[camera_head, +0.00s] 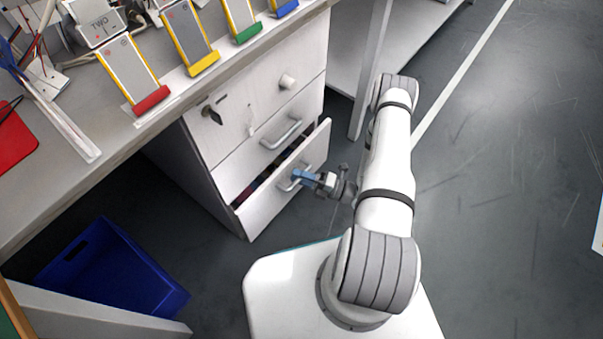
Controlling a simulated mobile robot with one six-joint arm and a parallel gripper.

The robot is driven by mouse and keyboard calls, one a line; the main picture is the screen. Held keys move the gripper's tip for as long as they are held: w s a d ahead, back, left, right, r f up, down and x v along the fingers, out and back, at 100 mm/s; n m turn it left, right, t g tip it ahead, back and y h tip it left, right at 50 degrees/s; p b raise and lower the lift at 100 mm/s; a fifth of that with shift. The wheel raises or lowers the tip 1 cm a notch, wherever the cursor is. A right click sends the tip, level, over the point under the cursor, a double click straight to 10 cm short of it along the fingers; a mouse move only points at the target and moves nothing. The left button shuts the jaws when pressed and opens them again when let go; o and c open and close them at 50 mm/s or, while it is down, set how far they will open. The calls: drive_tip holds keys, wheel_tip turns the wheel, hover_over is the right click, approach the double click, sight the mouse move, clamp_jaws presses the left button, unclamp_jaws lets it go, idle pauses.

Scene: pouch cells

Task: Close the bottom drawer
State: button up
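The bottom drawer (262,208) of the white cabinet is pulled partly out, and a dark gap with some coloured contents shows behind its front. Its handle (288,184) is a metal bar near the middle of the front. My gripper (297,176) has blue fingers and is at this handle, seeming to touch it. The fingertips are small here, so I cannot tell whether they are shut around the bar.
The middle drawer with its handle (281,134) is shut, and the top drawer (250,90) has a key in its lock. The workbench (190,97) is above. A blue crate (110,270) stands on the floor at left. Grey floor (480,200) at right is open.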

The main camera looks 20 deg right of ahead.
clamp_jaws()
idle(0.3)
idle(0.3)
